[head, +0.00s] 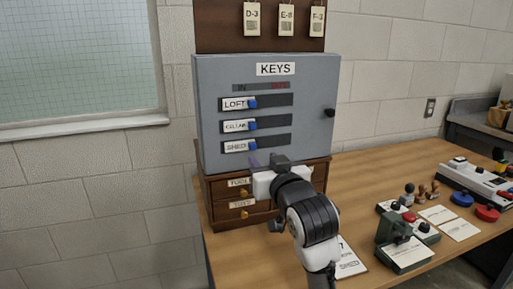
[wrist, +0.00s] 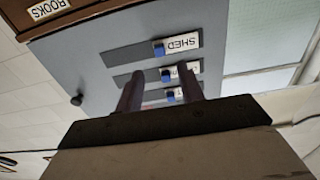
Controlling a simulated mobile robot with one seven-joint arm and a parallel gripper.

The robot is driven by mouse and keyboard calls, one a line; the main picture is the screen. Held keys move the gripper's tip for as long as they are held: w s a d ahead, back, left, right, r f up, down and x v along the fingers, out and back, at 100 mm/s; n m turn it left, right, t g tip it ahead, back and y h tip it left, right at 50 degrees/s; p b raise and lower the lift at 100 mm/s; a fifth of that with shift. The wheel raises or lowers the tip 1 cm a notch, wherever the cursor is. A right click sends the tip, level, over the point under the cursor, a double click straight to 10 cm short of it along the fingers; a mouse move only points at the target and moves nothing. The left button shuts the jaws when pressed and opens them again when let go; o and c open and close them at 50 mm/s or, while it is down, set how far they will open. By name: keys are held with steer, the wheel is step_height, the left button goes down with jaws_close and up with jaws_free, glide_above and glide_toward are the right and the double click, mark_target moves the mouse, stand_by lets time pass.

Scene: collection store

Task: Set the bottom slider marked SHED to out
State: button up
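The grey KEYS cabinet (head: 310,100) has three slots, with IN marked at the left and red lettering at the right. The SHED slider (head: 236,147) is the bottom one; its white label and blue knob (head: 252,145) sit at the left, under IN. The wrist view is turned over, so the SHED slider (wrist: 180,44) shows at the top there, its blue knob (wrist: 159,49) clear of the fingers. My gripper (head: 268,161) is in front of the cabinet's lower part, just below and right of the SHED knob. In the wrist view my gripper (wrist: 160,72) is open and empty.
The LOFT (head: 236,104) and CELLAR (head: 237,126) sliders are also at the left. A wooden drawer unit (head: 222,215) stands under the cabinet. A round black knob (head: 330,113) projects from the cabinet's right side. Stamps and cards cover the table's right part.

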mark_target(254, 147)
steer(key=p+x, duration=0.1)
steer(key=x, duration=0.6)
steer(key=shift+w, duration=0.1)
jaws_close()
